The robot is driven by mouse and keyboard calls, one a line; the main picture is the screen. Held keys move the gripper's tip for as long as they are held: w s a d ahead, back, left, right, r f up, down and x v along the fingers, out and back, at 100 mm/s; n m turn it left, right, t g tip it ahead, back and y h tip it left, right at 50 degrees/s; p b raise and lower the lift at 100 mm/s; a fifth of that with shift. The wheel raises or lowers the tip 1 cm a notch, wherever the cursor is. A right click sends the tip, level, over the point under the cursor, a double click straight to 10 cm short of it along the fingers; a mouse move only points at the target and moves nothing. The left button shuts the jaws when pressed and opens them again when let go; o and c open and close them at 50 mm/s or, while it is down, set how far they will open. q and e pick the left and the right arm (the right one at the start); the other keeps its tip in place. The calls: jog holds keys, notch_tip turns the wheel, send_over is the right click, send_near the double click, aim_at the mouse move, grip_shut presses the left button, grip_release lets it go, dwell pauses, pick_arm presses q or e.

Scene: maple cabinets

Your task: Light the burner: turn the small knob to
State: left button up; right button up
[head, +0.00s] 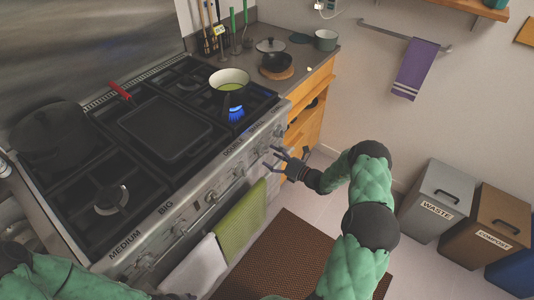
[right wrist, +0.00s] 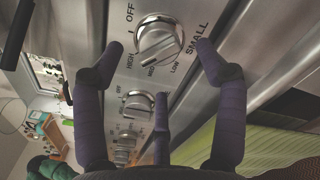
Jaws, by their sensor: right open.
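The small knob (right wrist: 158,40) is a round metal dial marked SMALL, with OFF, HIGH, MED and LOW printed around it, on the stove's front panel. Its grip bar lies at a slant; I cannot tell its exact setting. My right gripper (right wrist: 160,70) is open, its purple fingers spread to the left, right and below the knob, not closed on it. In the head view the right gripper (head: 280,158) is at the right end of the stove front.
Other knobs (right wrist: 138,103) run along the panel. A griddle (head: 165,125) and a dark pot (head: 50,135) sit on the stove. Green (head: 240,222) and white (head: 194,268) towels hang on its front. Bins (head: 438,200) stand at the right. A brown mat (head: 290,255) lies on the floor.

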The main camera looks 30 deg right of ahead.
jog(key=v, duration=0.8)
jog(key=s+a+f+n+g+y, duration=0.1)
jog(key=a+f+n+g+y, duration=0.15)
jog(key=a, duration=0.45)
jog(key=s+a+f+n+g+y, duration=0.1)
jog(key=s+a+f+n+g, duration=0.2)
jog(key=a, duration=0.4)
jog(key=s+a+f+n+g+h, duration=0.3)
jog(key=s+a+n, duration=0.6)
jog(key=n, duration=0.7)
jog(key=s+a+f+n+g+h, duration=0.3)
jog(key=s+a+f+n+g, duration=0.4)
jog(key=n, duration=0.9)
jog(key=s+a, duration=0.3)
jog(key=shift+a+f+g, duration=0.2)
jog(key=shift+f+g, duration=0.05)
jog(key=shift+g, duration=0.1)
